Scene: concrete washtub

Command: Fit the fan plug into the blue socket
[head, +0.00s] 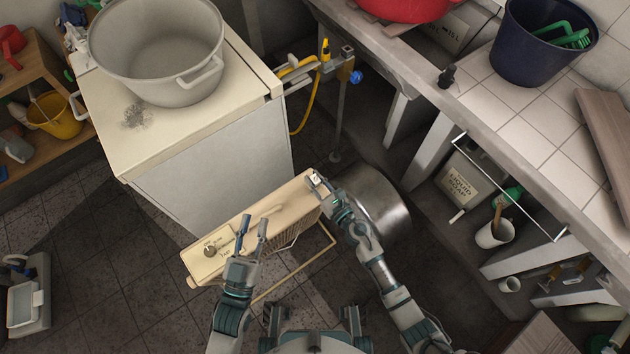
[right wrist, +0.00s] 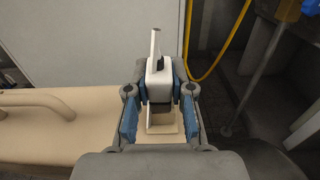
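My right gripper (head: 318,184) is at the right end of a long beige appliance (head: 285,208). In the right wrist view its blue finger pads (right wrist: 159,88) are against both sides of a white and black piece (right wrist: 159,74), which looks like the fan plug. A thin white part stands up from it, and a beige square frame shows below. The white piece is small in the head view (head: 316,178). My left gripper (head: 254,228) is open over the appliance near its dial. A blue round fitting (head: 356,76) is on a pipe at the back; I cannot tell if it is the blue socket.
A white cabinet (head: 200,190) bearing a large pot (head: 150,60) stands behind the appliance. A metal drum (head: 372,205) is right of my right gripper. A yellow hose (head: 312,100) hangs behind. A tiled counter (head: 545,135) runs along the right. Dark floor (head: 90,250) is open at left.

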